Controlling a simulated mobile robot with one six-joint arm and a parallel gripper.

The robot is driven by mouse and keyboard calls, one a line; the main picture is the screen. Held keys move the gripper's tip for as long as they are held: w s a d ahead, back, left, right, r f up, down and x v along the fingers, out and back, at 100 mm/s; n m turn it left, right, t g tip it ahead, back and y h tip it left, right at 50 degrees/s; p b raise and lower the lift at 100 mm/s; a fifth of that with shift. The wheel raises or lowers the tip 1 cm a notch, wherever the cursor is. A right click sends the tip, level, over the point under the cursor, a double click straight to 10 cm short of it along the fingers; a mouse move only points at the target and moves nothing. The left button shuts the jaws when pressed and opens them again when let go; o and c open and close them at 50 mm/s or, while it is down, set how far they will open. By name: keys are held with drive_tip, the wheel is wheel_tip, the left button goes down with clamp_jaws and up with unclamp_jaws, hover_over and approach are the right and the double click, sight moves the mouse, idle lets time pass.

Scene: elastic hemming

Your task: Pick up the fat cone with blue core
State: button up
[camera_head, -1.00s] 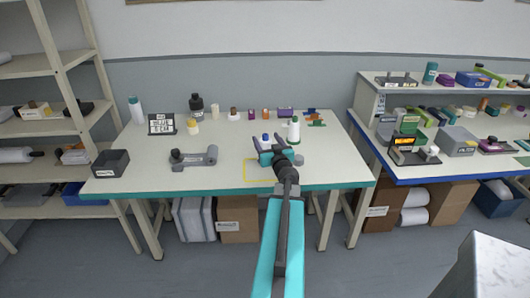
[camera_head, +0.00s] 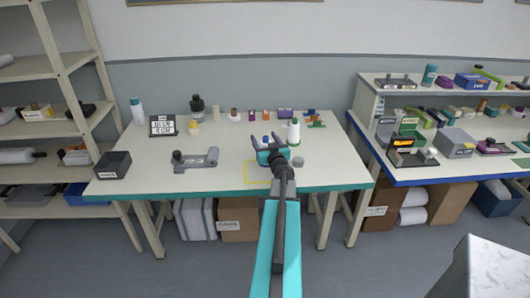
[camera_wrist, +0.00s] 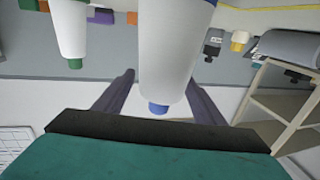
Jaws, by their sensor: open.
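A white cone with a blue core (camera_wrist: 168,55) fills the upper middle of the wrist view. Its blue tip lies between the two fingers of my gripper (camera_wrist: 160,105), which stand apart on either side of it. In the head view my gripper (camera_head: 267,144) is open over the front middle of the table, and the blue tip of the cone (camera_head: 266,138) shows between its fingers. Whether the fingers touch the cone is not clear. A second white cone with a green core (camera_head: 294,132) stands close on the right; it also shows in the wrist view (camera_wrist: 68,30).
The table (camera_head: 225,170) bears a dark bin (camera_head: 114,165), a grey bracket-like tool (camera_head: 196,159), a small sign (camera_head: 162,125) and a grey round piece (camera_head: 297,161). Spools and bottles line the back. A yellow outline (camera_head: 251,172) lies left of my gripper.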

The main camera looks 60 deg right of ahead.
drive_tip(key=shift+p+x, duration=0.3)
drive_tip(key=shift+x, duration=0.5)
clamp_jaws()
